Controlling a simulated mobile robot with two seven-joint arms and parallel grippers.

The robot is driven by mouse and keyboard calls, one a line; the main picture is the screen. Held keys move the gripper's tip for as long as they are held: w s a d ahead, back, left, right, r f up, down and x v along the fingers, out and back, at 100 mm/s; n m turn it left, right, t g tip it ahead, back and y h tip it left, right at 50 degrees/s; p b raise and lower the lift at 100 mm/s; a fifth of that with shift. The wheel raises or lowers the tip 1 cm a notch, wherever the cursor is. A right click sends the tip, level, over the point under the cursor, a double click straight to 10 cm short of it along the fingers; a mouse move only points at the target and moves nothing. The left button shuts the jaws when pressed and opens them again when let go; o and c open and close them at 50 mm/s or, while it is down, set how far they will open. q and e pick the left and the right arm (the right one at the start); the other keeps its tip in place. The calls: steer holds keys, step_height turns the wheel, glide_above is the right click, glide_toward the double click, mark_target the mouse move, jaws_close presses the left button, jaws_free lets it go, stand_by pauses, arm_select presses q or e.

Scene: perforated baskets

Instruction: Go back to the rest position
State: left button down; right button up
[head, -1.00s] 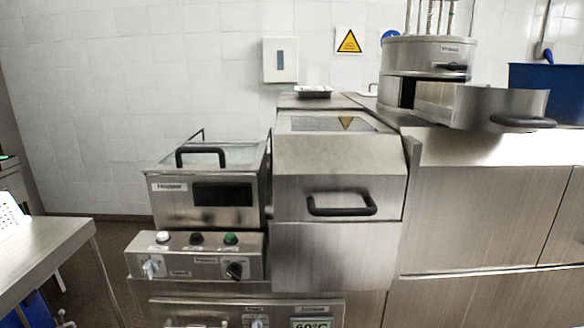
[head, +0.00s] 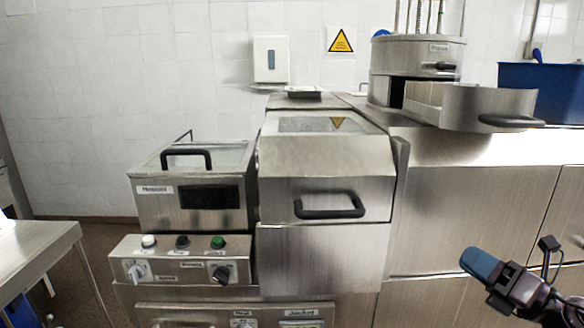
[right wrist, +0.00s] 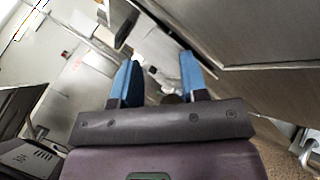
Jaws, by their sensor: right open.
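My right gripper (head: 478,268) shows at the lower right of the head view, in front of the steel cabinet fronts. Its blue fingers also show in the right wrist view (right wrist: 158,78), spread apart with nothing held between them. My left gripper is in neither view.
A steel machine with a black handle (head: 330,205) stands in the middle, beside a glass-lidded unit (head: 195,205) with knobs. A round steel drum with an open drawer (head: 490,105) and a blue bin (head: 545,90) stand on the right counter. A table (head: 45,250) is at the left edge.

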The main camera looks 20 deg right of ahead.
steer(key=s+a+f+m+h, duration=0.15)
steer(key=f+m+h, duration=0.35)
steer(key=f+m, duration=0.5)
steer(key=a+f+m+h, duration=0.2)
steer(key=f+m+h, duration=0.2)
steer(key=f+m, duration=0.65)
steer(key=s+a+f+m+g, duration=0.3)
steer(key=a+f+m, duration=0.2)
steer(key=a+f, duration=0.2)
steer(key=s+a+f+m+g, duration=0.4)
steer(key=a+f, duration=0.3)
steer(key=f, duration=0.2)
steer(key=shift+f+m+g+y, duration=0.15)
steer(key=shift+m+g+y, duration=0.2)
steer(key=shift+m, duration=0.5)
steer(key=shift+s, duration=0.15)
